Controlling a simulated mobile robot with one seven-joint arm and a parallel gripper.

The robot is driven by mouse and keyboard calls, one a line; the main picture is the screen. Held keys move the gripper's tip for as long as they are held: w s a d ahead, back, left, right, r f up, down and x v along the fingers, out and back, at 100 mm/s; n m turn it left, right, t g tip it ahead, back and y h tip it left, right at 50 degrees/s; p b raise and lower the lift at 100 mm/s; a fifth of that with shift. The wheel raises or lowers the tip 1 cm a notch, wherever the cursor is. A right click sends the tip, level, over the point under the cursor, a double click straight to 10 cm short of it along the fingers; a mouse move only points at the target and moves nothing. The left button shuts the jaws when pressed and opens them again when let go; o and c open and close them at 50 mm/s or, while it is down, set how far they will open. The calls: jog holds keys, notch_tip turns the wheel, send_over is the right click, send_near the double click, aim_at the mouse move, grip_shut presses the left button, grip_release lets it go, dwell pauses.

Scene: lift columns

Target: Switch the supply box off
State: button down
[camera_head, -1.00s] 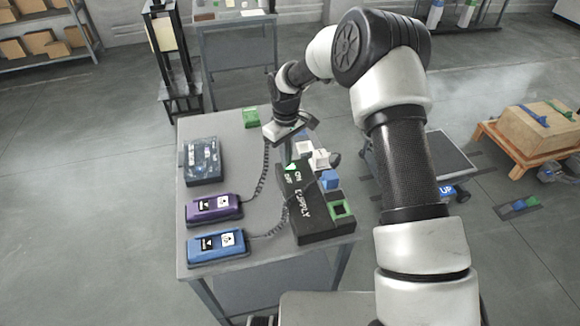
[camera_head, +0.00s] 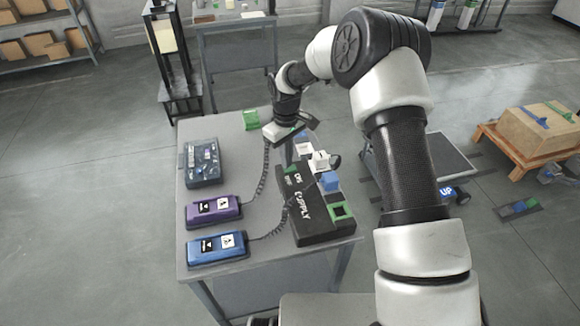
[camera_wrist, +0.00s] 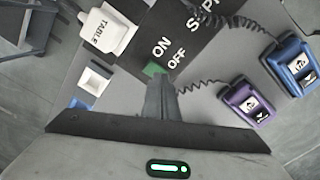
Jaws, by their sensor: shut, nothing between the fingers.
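The supply box (camera_head: 318,228) is a black box with white lettering, lying at the right side of the grey table. It also shows in the wrist view (camera_wrist: 190,32), with the words ON and OFF readable. A green switch part (camera_wrist: 154,69) sits beside those words; in the head view it is a small green patch (camera_head: 290,169). My gripper (camera_wrist: 161,82) is shut and empty, its fingertips right at the green part. They partly cover it, so I cannot tell contact or which way the switch stands. In the head view my gripper (camera_head: 289,160) comes down over the box's far end.
A purple pendant (camera_head: 213,210) and a blue pendant (camera_head: 217,246) lie to the left, with coiled cables running across the table. A dark clear-topped case (camera_head: 202,163) and a green block (camera_head: 251,119) stand further back. A white TABLE-labelled piece (camera_wrist: 106,34) is near my fingers.

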notch_tip(320, 180, up, 6)
jog(key=shift+f+p, duration=0.2)
jog(key=shift+p, duration=1.05)
